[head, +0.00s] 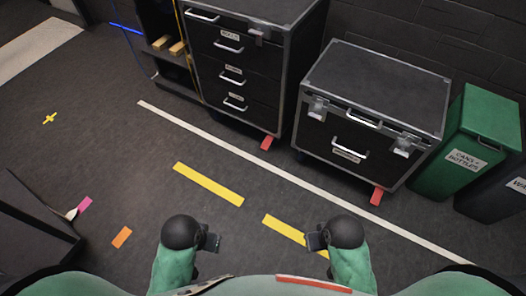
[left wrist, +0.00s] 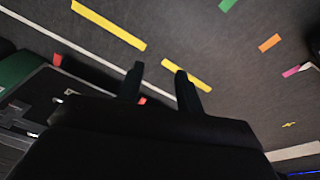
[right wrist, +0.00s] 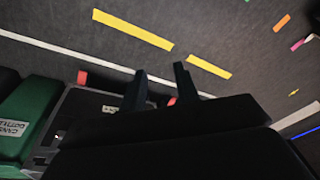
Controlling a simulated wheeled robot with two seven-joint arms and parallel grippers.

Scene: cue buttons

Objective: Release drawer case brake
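The black drawer case (head: 235,75) with several handled, labelled drawers stands at the back centre in the head view. A red brake pedal (head: 267,143) sticks out at its lower front right corner. A red piece there also shows in the left wrist view (left wrist: 142,101) and in the right wrist view (right wrist: 171,101). My left gripper (head: 214,243) and my right gripper (head: 314,241) are near the bottom of the head view, well apart from the case. In the wrist views, the fingers of my left gripper (left wrist: 159,76) and right gripper (right wrist: 160,78) are spread and empty.
A wider black case (head: 370,105) with its own red pedal (head: 376,195) stands to the right. Green (head: 467,140) and dark (head: 495,200) bins are beyond it. A dark box (head: 30,225) is at left. The floor with white and yellow strips (head: 208,184) is clear.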

